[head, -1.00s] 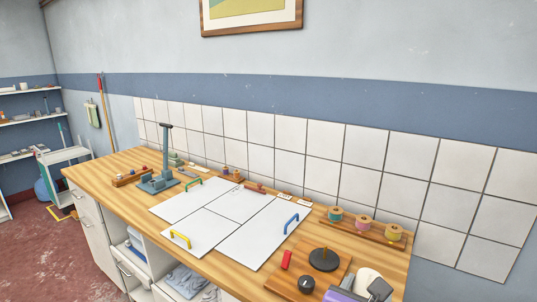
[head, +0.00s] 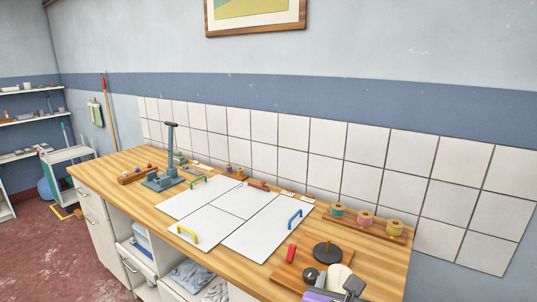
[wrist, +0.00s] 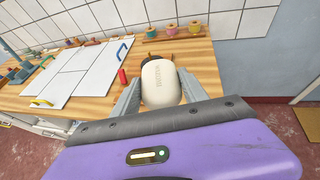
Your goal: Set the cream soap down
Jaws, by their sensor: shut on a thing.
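The cream soap (wrist: 160,82) is a rounded, pale bar with faint lettering, held between the two fingers of my gripper (wrist: 158,98) in the wrist view. In the head view the soap (head: 338,278) shows at the bottom right, over the near right part of the wooden worktop, with my gripper (head: 340,290) beside it at the frame's lower edge. My gripper is shut on the soap. Whether the soap's underside touches anything is hidden.
A wooden board (head: 287,271) with a black disc on a post (head: 327,252) and a dark ball lies close by. A red cylinder (head: 292,251) stands near it. White panels (head: 262,228) with coloured handles cover the middle. A thread-spool rack (head: 366,226) stands behind.

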